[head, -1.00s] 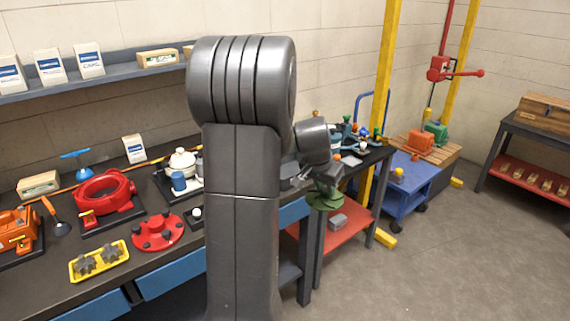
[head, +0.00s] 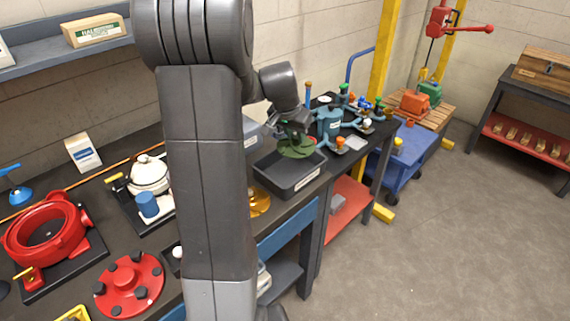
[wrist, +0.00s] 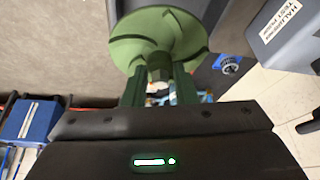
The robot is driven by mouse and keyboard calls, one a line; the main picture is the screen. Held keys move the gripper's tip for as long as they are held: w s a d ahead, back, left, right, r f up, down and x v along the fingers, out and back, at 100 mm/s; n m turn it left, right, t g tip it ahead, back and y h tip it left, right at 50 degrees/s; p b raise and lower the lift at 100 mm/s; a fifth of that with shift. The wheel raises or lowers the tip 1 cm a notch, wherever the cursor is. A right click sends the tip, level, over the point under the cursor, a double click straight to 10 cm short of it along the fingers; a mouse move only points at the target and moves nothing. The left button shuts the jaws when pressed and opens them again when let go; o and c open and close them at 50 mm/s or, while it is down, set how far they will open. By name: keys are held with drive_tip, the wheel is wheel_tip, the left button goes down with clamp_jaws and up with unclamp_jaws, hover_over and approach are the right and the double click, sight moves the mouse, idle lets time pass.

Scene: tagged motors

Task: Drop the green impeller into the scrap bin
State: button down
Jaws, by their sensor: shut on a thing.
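The green impeller (head: 296,150) hangs under my gripper (head: 293,128), just above a black open bin (head: 290,187) on the bench. In the wrist view the impeller (wrist: 160,40) is a round, vaned disc with its hub between the fingers of my gripper (wrist: 158,88), which are shut on it. The bin has a light label on its front wall, too small to read; I take it to be the scrap bin. In the head view the impeller covers part of the bin's back rim.
A teal machine (head: 329,118) with coloured knobs stands right of the bin. A grey box (head: 252,135) is behind it to the left. A yellow-gold part (head: 259,203) lies left of the bin, near the bench's front edge.

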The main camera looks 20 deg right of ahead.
drive_tip(key=shift+s+f+b, duration=0.1)
drive_tip(key=shift+f+b, duration=0.3)
drive_tip(key=shift+f, duration=0.25)
wheel_tip(320, 180, down, 4)
drive_tip(key=b, duration=0.3)
drive_tip(key=shift+f, duration=0.25)
drive_tip(key=c, duration=1.1)
unclamp_jaws()
approach(294, 146)
drive_tip(key=shift+b+v, duration=0.35)
drive_tip(key=shift+v, duration=0.45)
